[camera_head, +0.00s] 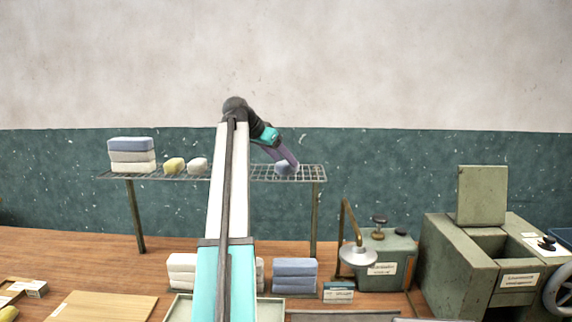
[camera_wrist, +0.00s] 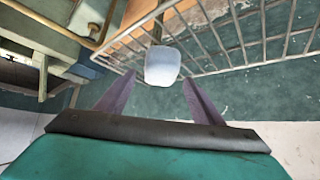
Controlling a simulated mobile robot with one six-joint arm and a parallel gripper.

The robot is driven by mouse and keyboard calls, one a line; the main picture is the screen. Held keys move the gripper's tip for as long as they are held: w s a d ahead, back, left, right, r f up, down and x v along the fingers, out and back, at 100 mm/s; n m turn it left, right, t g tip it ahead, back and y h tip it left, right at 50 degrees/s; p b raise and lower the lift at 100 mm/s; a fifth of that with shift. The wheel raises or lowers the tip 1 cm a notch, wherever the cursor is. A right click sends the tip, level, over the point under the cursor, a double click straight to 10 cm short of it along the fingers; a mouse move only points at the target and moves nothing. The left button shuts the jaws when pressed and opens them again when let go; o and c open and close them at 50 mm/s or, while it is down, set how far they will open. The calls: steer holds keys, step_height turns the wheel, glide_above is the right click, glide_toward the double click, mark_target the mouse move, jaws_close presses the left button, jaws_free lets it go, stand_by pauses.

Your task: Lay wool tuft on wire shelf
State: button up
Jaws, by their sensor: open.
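The wool tuft (camera_head: 283,169) is a small pale blue-grey lump on the right part of the wire shelf (camera_head: 312,173). In the wrist view the tuft (camera_wrist: 162,66) lies against the shelf's wire bars (camera_wrist: 240,62), just beyond and between the fingertips. My gripper (camera_head: 292,164) reaches down to the shelf from above, its purple fingers close to the tuft. In the wrist view the fingers of my gripper (camera_wrist: 159,78) are spread, with a gap on either side of the tuft. Whether the tuft rests fully on the wires is partly hidden by the fingers.
On the shelf's left stand a stack of folded cloths (camera_head: 132,156), a yellow lump (camera_head: 174,166) and a whitish lump (camera_head: 197,165). Below are a blue stack (camera_head: 294,276), a green box with a metal dish (camera_head: 383,258) and a large green machine (camera_head: 490,262). My arm hides the shelf's middle.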

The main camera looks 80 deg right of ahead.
steer(key=b+v, duration=0.1)
steer(key=v, duration=0.7)
steer(key=shift+a+r+b, duration=0.2)
steer(key=shift+b, duration=0.1)
steer(key=shift+w, duration=0.15)
